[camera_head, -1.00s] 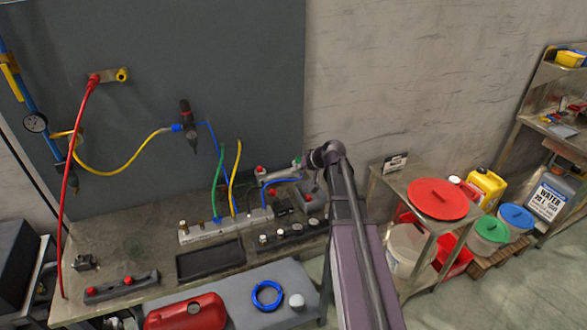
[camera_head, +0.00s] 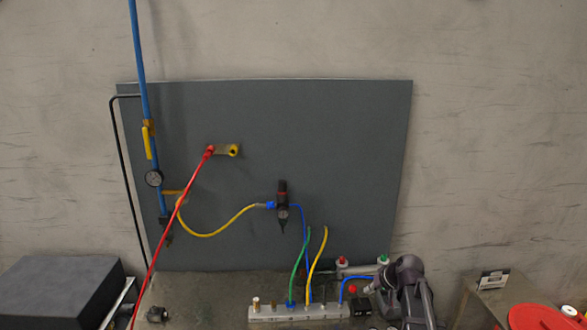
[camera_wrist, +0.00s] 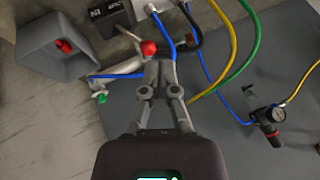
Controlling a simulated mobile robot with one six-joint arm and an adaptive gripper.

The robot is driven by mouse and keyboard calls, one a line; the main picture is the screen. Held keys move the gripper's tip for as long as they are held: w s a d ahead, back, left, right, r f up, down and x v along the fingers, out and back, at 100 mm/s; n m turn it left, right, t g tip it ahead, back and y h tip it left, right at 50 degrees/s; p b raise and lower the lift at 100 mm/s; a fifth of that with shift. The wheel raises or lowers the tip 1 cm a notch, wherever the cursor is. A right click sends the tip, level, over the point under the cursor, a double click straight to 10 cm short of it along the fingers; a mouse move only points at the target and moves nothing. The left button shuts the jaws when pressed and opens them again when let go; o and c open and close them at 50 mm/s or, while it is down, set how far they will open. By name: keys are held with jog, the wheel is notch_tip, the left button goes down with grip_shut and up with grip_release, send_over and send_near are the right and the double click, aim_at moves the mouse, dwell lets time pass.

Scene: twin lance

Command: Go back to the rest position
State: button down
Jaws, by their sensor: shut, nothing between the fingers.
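My gripper (camera_wrist: 158,68) is shut and empty in the wrist view, its fingers together over the bench fittings. A red knob (camera_wrist: 148,48) shows just beyond the fingertips, close to a blue hose; I cannot tell whether anything touches. In the head view my dark arm stands at the lower right, over the bench's right end; its fingers are hard to make out there.
The grey panel (camera_head: 340,130) carries a regulator (camera_head: 283,205), red and yellow hoses and a blue pipe. A manifold (camera_head: 300,313) with green and yellow hoses sits on the bench (camera_head: 210,295). A grey hollow box (camera_wrist: 45,55) lies left of my gripper.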

jog(key=s+a+f+g+h+b, duration=0.1)
jog(key=s+a+f+g+h, duration=0.1)
jog(key=s, duration=0.7)
jog(key=s+a+f+g+h+b, duration=0.2)
jog(key=s+a+f, duration=0.3)
jog(key=s, duration=0.4)
jog(key=shift+s+a+n+g, duration=0.15)
jog(key=shift+a+n+g, duration=0.3)
jog(key=shift+g, duration=0.25)
